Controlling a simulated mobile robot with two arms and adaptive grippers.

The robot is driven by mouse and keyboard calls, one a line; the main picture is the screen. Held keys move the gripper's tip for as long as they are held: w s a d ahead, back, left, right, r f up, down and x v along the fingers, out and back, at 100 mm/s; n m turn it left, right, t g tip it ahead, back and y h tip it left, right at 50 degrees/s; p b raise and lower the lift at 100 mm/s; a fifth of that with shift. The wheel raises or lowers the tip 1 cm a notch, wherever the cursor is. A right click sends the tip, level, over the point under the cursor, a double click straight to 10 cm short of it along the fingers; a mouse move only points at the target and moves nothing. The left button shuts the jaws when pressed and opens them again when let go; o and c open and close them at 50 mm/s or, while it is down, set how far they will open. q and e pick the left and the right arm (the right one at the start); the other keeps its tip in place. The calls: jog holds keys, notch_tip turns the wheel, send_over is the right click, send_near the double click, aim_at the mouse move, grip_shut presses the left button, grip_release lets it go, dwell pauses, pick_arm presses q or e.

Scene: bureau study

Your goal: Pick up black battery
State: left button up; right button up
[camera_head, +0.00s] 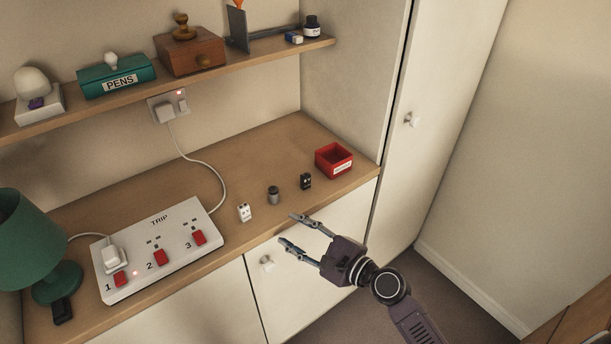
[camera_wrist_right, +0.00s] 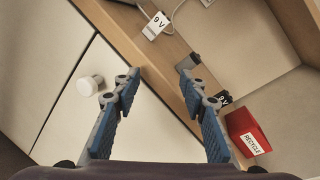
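The black battery (camera_head: 306,181) stands on the wooden counter just left of the red box. My left gripper is not in view.
The red box (camera_head: 334,160) reads RECYCLE in the wrist view. A switched power strip (camera_head: 160,250) and green lamp (camera_head: 22,240) stand left. A shelf (camera_head: 200,75) hangs above.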

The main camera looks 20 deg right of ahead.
aim_at(307, 177)
jog(key=w+d+r+m, duration=0.1)
jog(key=w+d+r+m+t, duration=0.1)
jog(key=m, duration=0.1)
jog(key=w+d+r+m, duration=0.1)
jog(key=m, duration=0.1)
jog(key=shift+w+d+t+h, duration=0.15)
jog(key=shift+w+t+h, duration=0.1)
jog(key=shift+t+h, duration=0.15)
jog(key=w+d+m+h, duration=0.1)
jog(key=w+m, duration=0.1)
jog(key=w+d+m+t, duration=0.1)
jog(key=w+d+m, duration=0.1)
jog(key=w+d+r+m+t+h, duration=0.1)
jog(key=w+m, duration=0.1)
jog(key=shift+w+d+r+m+h, duration=0.1)
jog(key=shift+w+d+m+h, duration=0.05)
jog(key=shift+d+m+h, duration=0.2)
jog(key=x, duration=0.5)
jog(key=shift+w+d+f, duration=0.1)
jog(key=shift+d+f, duration=0.15)
jog(key=shift+f, duration=0.05)
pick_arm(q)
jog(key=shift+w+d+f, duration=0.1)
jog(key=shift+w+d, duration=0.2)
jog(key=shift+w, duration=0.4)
pick_arm(e)
jog(key=shift+c, duration=0.6)
grip_shut()
